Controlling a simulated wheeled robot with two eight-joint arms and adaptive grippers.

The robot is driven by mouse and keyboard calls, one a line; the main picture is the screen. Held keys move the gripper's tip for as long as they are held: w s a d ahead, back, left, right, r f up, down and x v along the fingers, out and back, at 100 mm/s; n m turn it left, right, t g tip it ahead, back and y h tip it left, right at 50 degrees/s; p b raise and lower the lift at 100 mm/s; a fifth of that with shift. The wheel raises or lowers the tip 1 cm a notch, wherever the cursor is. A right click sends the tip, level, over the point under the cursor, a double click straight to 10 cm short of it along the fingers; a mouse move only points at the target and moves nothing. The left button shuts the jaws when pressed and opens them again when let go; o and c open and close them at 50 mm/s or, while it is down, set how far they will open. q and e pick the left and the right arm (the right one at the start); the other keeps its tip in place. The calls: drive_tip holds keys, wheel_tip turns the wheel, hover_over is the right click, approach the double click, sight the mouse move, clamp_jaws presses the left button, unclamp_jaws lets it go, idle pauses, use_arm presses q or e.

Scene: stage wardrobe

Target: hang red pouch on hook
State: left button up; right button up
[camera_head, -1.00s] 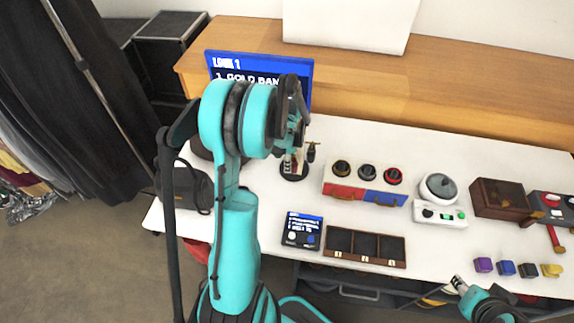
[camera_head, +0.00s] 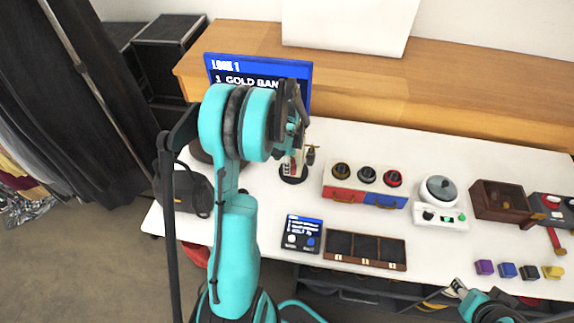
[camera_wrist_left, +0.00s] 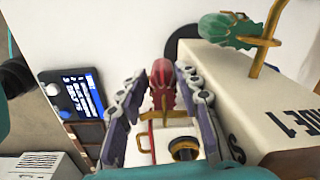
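The red pouch (camera_wrist_left: 162,73) is between the fingers of my left gripper (camera_wrist_left: 160,85) in the left wrist view. A gold bar crosses its near end, and the fingers look closed on it; the exact contact is hard to see. In the head view my left gripper (camera_head: 299,135) is over the small stand (camera_head: 291,170), and my arm hides part of it. My right gripper (camera_head: 457,288) is low right, away from the stand.
A box with three knobs (camera_head: 365,185) stands right of the stand. A compartment tray (camera_head: 365,264) and a small screen panel (camera_head: 302,234) are in front. A blue sign (camera_head: 260,68) stands behind my left arm. Several coloured blocks (camera_head: 507,270) lie at the right front.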

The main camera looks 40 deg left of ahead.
use_arm(q)
drive_tip(key=shift+w+a+r, duration=0.15)
drive_tip(key=shift+w+r, duration=0.2)
drive_tip(key=shift+r, duration=0.25)
drive_tip(key=r, duration=0.6)
drive_tip(key=shift+s+d+r, duration=0.35)
drive_tip(key=shift+r, duration=0.25)
wheel_tip(320, 180, up, 6)
drive_tip(key=f+p, duration=0.1)
drive_tip(key=p, duration=0.5)
drive_tip(key=s+d+r+n+t+b, duration=0.2)
drive_tip(key=d, duration=0.4)
drive_tip(key=s+d+r+n+t+b, duration=0.1)
drive_tip(key=s+d+r+n+b, duration=0.15)
drive_tip(key=d, duration=0.45)
drive_tip(key=s+d+f+n+t+b, duration=0.1)
drive_tip(key=s+d+n+t+b, duration=0.1)
drive_tip(key=s+d+n+t, duration=0.2)
drive_tip(key=shift+s+d+f+n, duration=0.15)
drive_tip(key=shift+s+d+n, duration=0.7)
drive_tip(key=shift+s+d, duration=1.7)
